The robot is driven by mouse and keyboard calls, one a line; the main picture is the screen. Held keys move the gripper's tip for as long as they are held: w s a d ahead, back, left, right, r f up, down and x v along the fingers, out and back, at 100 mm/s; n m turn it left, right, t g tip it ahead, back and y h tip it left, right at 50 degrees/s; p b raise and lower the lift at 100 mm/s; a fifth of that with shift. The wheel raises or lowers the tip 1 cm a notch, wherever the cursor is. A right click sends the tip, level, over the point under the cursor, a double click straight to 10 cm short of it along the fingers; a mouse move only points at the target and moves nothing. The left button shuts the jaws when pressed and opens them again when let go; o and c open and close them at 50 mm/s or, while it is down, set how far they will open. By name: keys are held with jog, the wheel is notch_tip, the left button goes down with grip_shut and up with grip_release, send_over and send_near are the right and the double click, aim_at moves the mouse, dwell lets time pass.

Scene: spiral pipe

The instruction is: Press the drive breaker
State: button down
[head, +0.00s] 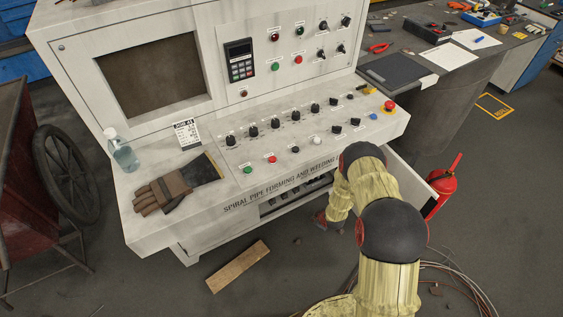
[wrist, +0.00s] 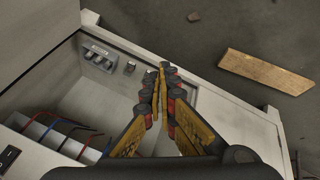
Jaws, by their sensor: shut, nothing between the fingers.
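The white control console (head: 150,235) stands ahead, with an open lower compartment (head: 268,212) in its front. In the wrist view my gripper (wrist: 165,68) is shut and empty, pointing into that compartment. A row of small breaker-like switches (wrist: 97,53) sits on the inner wall, left of my fingertips. A single small dark switch (wrist: 130,67) is just left of the fingertips. A black rocker switch (wrist: 8,157) shows at the lower left edge. I cannot read which one is the drive breaker. No contact with a switch is visible.
Red and blue cables (wrist: 65,137) run over pale parts at the wrist view's lower left. A wooden plank (head: 238,266) lies on the floor before the console. Gloves (head: 165,192) lie on the console.

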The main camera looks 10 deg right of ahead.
jog(key=w+a+f+n+t+y, duration=0.2)
jog(key=w+a+n+t, duration=0.3)
jog(key=t, duration=0.1)
jog(key=w+a+r+n+t+y, duration=0.1)
jog(key=w+r+n+t, duration=0.2)
jog(key=r, duration=0.5)
jog(key=w+a+r+n+t+y, duration=0.1)
jog(key=w+r+n+t+y, duration=0.1)
jog(key=r, duration=0.7)
jog(key=w+n+t, duration=0.1)
jog(key=n, duration=0.1)
jog(key=shift+r+n+t+y, duration=0.15)
jog(key=shift+n+t+y, duration=0.15)
jog(key=shift+a, duration=0.1)
jog(key=b+x, duration=0.5)
jog(key=x, duration=0.9)
